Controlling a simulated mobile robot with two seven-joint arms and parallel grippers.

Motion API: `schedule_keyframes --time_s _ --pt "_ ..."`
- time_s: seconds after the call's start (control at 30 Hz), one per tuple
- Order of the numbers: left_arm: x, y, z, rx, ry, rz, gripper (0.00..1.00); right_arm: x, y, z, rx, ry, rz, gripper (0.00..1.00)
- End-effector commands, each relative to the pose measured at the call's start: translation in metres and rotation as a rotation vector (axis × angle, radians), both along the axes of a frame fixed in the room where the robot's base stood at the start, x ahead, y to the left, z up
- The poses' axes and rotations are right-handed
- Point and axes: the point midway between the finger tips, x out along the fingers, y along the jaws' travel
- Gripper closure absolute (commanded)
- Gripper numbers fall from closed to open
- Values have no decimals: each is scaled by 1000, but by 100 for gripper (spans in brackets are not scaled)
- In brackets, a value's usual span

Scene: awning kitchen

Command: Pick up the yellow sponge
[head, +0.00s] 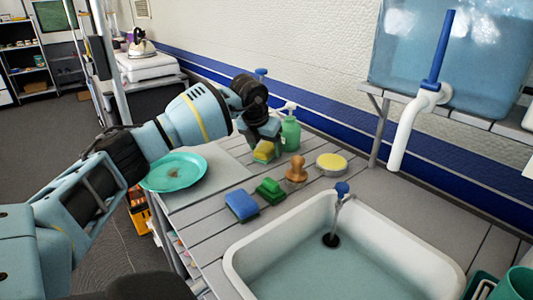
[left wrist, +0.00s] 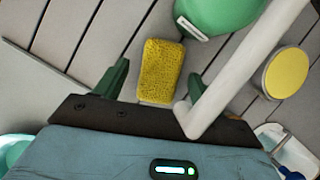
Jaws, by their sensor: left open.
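The yellow sponge (head: 264,151) lies on the slatted counter beside the green soap bottle (head: 290,134). In the left wrist view the sponge (left wrist: 161,68) shows its rough yellow top and lies between the two green fingers. My left gripper (head: 262,140) is over the sponge in the head view, hiding part of it. The gripper (left wrist: 158,74) is open, with visible gaps between the sponge and both fingers. Whether the fingertips are down at sponge height I cannot tell. My right gripper is not in view.
A blue sponge (head: 241,205), green brush (head: 270,190), wooden-handled brush (head: 296,170) and round yellow-topped item (head: 331,164) stand nearby. A teal plate (head: 174,173) is left, the sink (head: 240,252) in front. A white bar (left wrist: 235,75) crosses the wrist view near the right finger.

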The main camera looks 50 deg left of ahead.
Motion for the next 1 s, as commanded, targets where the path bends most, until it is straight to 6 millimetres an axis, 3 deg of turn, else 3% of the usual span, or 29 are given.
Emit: schedule_keyframes --time_s 0.33,0.7,1.0 --pt "3 2 -8 1 -1 0 31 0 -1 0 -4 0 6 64" --pt "3 1 -8 1 0 0 78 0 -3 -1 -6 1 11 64" --pt "3 1 -6 0 -1 1 82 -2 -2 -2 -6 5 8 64"
